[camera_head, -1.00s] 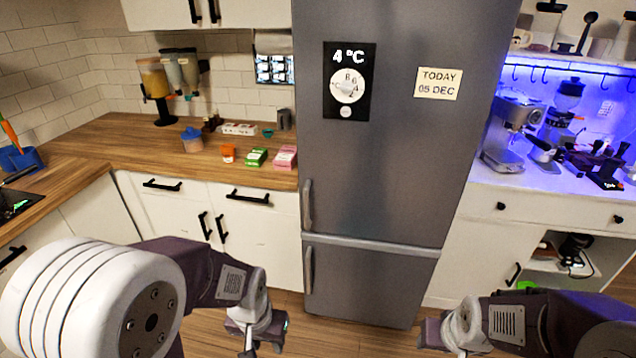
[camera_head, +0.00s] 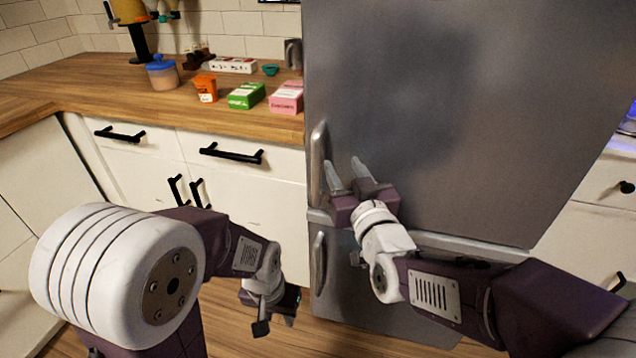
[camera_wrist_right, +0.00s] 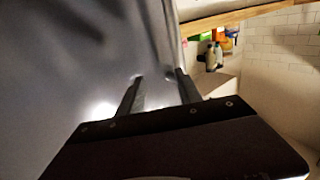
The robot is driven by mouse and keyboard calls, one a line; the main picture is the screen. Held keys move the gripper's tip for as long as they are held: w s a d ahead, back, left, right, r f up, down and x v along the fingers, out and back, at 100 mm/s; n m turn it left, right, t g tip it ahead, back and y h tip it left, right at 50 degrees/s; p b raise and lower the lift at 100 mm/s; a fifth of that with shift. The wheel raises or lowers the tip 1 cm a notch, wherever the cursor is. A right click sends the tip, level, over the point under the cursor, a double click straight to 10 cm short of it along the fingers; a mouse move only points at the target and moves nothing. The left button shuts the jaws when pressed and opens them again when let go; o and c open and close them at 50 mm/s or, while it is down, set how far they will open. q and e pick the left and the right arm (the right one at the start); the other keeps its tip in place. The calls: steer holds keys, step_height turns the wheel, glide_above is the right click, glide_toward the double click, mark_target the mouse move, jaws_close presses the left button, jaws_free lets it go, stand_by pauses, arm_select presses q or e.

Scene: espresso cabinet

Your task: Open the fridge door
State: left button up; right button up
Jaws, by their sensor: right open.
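The grey fridge (camera_head: 450,110) stands in the middle of the head view with its upper door shut. Its upper door handle (camera_head: 317,165) is a vertical bar at the door's left edge. A shorter lower handle (camera_head: 318,265) sits on the lower door. My right gripper (camera_head: 346,168) is open and empty in front of the upper door, just right of the upper handle; I cannot tell if it touches. In the right wrist view its two fingers (camera_wrist_right: 155,80) are apart, pointing at the grey door (camera_wrist_right: 70,60) near its edge. My left gripper (camera_head: 276,318) hangs low, open and empty.
A wooden counter (camera_head: 90,92) left of the fridge holds a pink box (camera_head: 287,97), a green box (camera_head: 246,96), an orange cup (camera_head: 205,88) and a blue-lidded jar (camera_head: 162,73). White drawers with black handles (camera_head: 231,153) are below. A white cabinet (camera_head: 590,205) stands to the right.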

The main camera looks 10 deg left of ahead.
mark_target(318, 163)
step_height(318, 163, down, 2)
steer(key=s+a+f+y+b, duration=0.1)
steer(key=s+a, duration=0.1)
steer(key=s, duration=0.1)
steer(key=shift+n+g, duration=0.3)
steer(key=shift+n, duration=0.1)
steer(key=x, duration=0.4)
steer(key=b+x, duration=0.1)
steer(key=x, duration=0.3)
steer(key=shift+w+a+r, duration=0.15)
steer(key=shift+w+r, duration=0.1)
steer(key=shift+w+a, duration=0.3)
steer(key=shift+w, duration=0.2)
arm_select(q)
steer(key=f, duration=0.3)
steer(key=shift+s+f, duration=0.3)
steer(key=shift+s, duration=0.05)
arm_select(e)
jaws_close()
